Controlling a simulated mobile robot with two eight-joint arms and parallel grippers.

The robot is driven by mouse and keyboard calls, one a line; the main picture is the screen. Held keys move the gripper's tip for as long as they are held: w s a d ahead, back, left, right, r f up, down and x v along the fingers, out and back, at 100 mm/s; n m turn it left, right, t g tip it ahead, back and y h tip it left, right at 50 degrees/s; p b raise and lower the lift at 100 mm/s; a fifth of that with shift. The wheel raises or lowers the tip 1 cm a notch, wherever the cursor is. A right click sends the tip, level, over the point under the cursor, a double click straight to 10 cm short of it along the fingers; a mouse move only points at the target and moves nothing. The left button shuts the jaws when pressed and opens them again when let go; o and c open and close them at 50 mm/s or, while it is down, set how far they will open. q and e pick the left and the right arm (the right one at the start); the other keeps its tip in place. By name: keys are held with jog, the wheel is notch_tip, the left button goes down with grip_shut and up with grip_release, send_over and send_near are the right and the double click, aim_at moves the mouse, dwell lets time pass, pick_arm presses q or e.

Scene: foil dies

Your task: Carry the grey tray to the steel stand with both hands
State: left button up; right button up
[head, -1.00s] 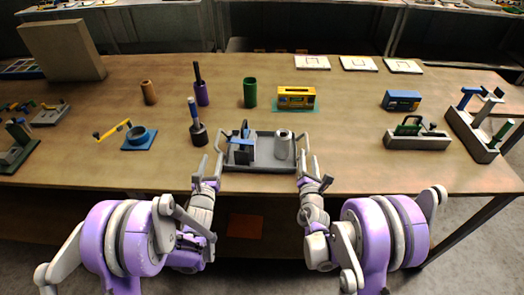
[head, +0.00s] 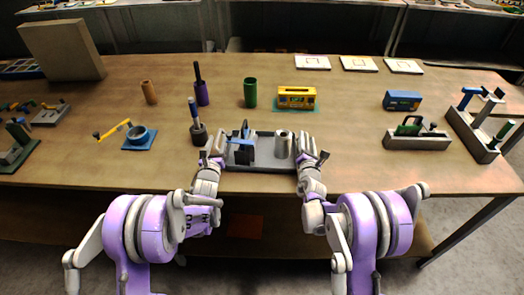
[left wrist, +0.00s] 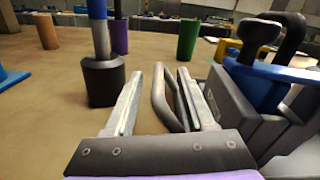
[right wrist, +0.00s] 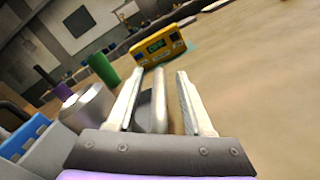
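The grey tray (head: 260,167) lies on the wooden bench near its front edge. It carries a dark grey block with a blue-handled part (head: 243,152) and a metal cylinder (head: 282,145). My left gripper (head: 212,153) is at the tray's left end. In the left wrist view its open fingers stand either side of a bar handle (left wrist: 168,98), with gaps showing. My right gripper (head: 308,153) is at the right end. In the right wrist view its open fingers stand either side of the other handle (right wrist: 159,110). I cannot identify the steel stand in these views.
A dark pot with a blue-handled tool (head: 198,134) stands close left of the tray. Behind are a green cylinder (head: 250,93) and a yellow box (head: 297,97). A grey fixture (head: 417,140) is further right. The bench between tray and fixture is clear.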

pick_arm(q)
jog(key=c, duration=0.7)
pick_arm(e)
jog(key=c, duration=0.7)
pick_arm(q)
grip_shut()
pick_arm(e)
grip_shut()
pick_arm(q)
jog(key=shift+a, duration=0.1)
pick_arm(e)
jog(key=shift+d, duration=0.1)
